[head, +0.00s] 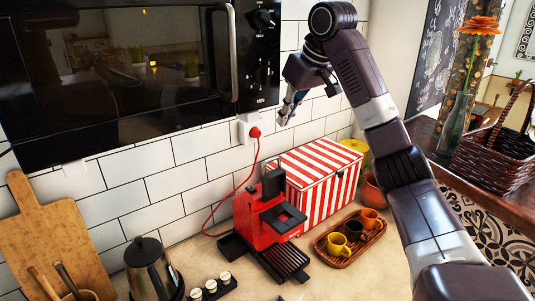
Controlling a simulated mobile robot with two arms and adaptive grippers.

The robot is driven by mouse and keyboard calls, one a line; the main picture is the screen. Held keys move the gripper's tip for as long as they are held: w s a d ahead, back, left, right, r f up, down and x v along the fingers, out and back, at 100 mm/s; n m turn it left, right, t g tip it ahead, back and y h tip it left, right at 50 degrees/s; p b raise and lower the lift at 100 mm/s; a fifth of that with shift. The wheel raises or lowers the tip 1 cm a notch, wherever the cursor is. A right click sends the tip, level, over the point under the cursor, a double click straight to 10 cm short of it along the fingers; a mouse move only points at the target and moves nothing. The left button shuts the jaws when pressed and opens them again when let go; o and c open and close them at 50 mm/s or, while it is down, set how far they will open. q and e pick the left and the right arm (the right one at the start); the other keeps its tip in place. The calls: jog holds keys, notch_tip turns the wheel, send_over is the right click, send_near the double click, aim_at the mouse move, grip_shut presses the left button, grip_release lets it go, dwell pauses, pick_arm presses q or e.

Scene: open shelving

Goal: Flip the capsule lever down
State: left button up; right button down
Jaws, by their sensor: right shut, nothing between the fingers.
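The red capsule coffee machine (247,216) stands on the counter, in the middle of the head view. A black upright part, which looks like its raised lever (273,184), stands at the top of the machine. My right gripper (284,117) is shut and empty. It hangs in the air above and behind the machine, in front of the tiled wall, and does not touch the lever. My right arm comes in from the right side. My left gripper is not in view.
A red and white striped box (318,178) stands right beside the machine. A wooden tray (335,261) holds several cups. A kettle (150,268) and a small black holder (213,290) stand to the left. A red cord runs to the wall socket (247,128).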

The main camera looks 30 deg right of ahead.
jog(key=p+x, duration=0.4)
jog(key=x, duration=1)
jog(key=shift+d+f+p, duration=0.15)
jog(key=shift+f+p, duration=0.15)
jog(key=shift+f, duration=0.15)
